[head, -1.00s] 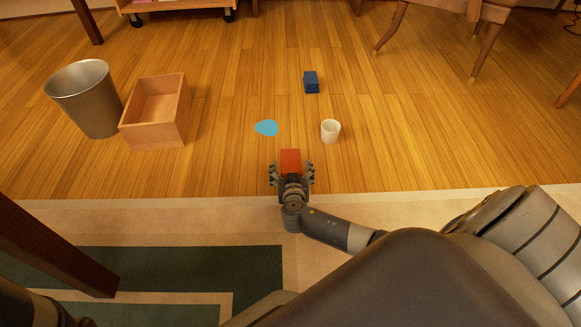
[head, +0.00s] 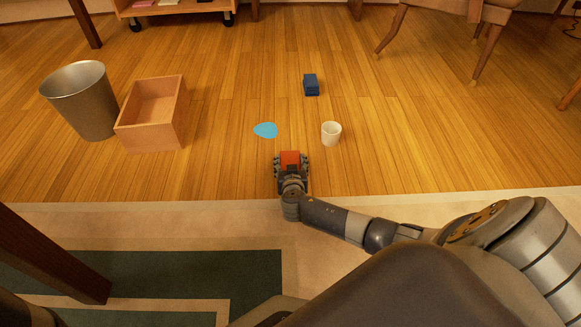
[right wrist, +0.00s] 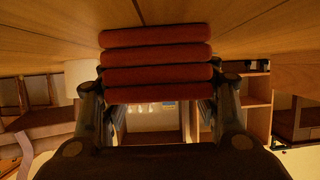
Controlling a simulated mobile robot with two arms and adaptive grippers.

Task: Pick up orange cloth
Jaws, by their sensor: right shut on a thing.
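The orange cloth (head: 290,158) is a folded, red-orange block on the wood floor in front of me. In the right wrist view the cloth (right wrist: 156,55) shows as several stacked rounded layers between the fingers. My right gripper (head: 291,164) is shut on the cloth, with a finger at each side of it. Whether the cloth touches the floor is hard to tell. My left gripper is not in view.
A white cup (head: 331,134) stands right of the cloth and a flat blue patch (head: 265,130) lies just beyond it. A blue block (head: 311,85) is farther back. A wooden box (head: 150,137) and metal bin (head: 82,112) stand left. A chair (head: 484,50) is back right.

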